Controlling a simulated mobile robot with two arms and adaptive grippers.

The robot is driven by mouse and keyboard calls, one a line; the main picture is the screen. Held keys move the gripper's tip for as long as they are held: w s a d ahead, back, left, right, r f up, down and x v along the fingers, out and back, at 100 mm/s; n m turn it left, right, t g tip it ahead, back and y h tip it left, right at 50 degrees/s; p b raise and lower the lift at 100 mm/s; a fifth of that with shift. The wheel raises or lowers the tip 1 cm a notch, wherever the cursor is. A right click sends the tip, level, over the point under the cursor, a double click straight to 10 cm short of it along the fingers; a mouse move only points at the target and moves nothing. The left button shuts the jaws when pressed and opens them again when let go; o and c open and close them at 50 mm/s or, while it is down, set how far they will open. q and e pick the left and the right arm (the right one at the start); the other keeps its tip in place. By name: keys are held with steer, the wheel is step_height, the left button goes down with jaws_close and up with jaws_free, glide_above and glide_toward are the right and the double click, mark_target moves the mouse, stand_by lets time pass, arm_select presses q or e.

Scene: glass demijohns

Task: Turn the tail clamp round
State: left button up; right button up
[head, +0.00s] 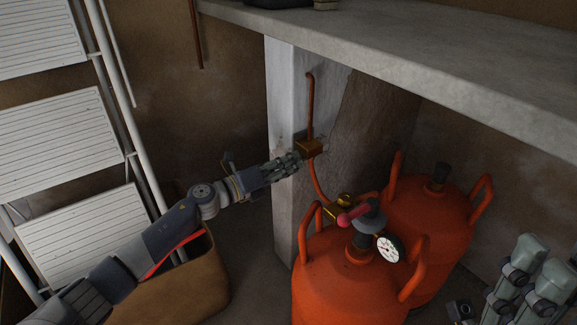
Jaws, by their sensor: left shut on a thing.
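The brass clamp block (309,148) sits on the pale post under the shelf. A thin copper pipe (310,100) rises from it and hooks over at the top. An orange hose (318,184) runs down from it towards the gas bottles. My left gripper (298,158) reaches in from the left and is shut on the brass clamp block at its left side. Its fingers hide part of the block. My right gripper (542,264) is low at the right edge, apart from the clamp; its opening is unclear.
Two orange gas bottles (335,285) stand below right, the front one with a pressure gauge (388,248) and red-handled valve. A grey shelf (420,75) overhangs.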

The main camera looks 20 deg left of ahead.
arm_select(q)
steer(key=shift+f, duration=0.1)
steer(key=o, duration=1.1)
steer(key=shift+c, duration=0.2)
steer(key=v, duration=1.2)
